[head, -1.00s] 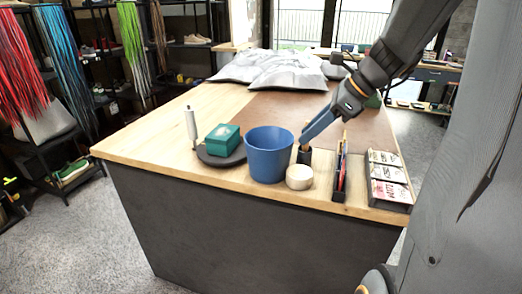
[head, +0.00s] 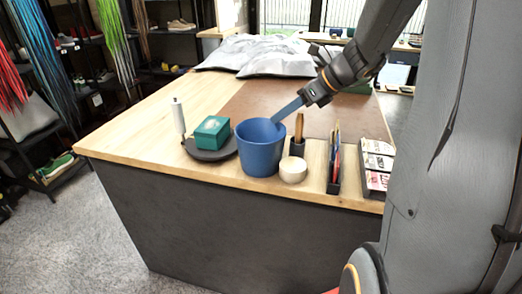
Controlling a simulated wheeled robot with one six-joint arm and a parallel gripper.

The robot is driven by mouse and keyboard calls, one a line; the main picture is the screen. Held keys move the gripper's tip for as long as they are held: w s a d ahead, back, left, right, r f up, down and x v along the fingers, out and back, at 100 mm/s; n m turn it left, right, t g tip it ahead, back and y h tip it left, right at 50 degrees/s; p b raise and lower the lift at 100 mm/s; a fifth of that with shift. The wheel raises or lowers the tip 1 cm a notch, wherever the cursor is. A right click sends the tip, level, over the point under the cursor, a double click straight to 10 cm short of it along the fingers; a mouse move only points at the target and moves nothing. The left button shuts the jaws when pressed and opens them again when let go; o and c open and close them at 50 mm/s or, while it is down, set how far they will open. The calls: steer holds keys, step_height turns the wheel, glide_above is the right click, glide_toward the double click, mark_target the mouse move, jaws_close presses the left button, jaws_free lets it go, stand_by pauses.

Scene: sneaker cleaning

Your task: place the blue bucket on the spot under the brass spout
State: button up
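The blue bucket (head: 257,158) stands upright on the wooden counter near its front edge. My gripper (head: 278,119) reaches in from the upper right, with its blue fingers slanting down to the bucket's right rim. The fingertips overlap the rim in the picture. I cannot tell whether they touch it, straddle it or are closed on it. No brass spout or spot under one shows in this view.
A green box (head: 212,131) on a round dark tray (head: 209,154) is left of the bucket. A cream round pot (head: 293,170), a dark brush holder (head: 297,148) and a pen holder (head: 334,172) are close on the right. Grey pillows (head: 262,55) lie behind.

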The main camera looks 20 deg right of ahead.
steer(key=shift+x, duration=1.95)
steer(key=shift+s+f, duration=0.1)
jaws_close()
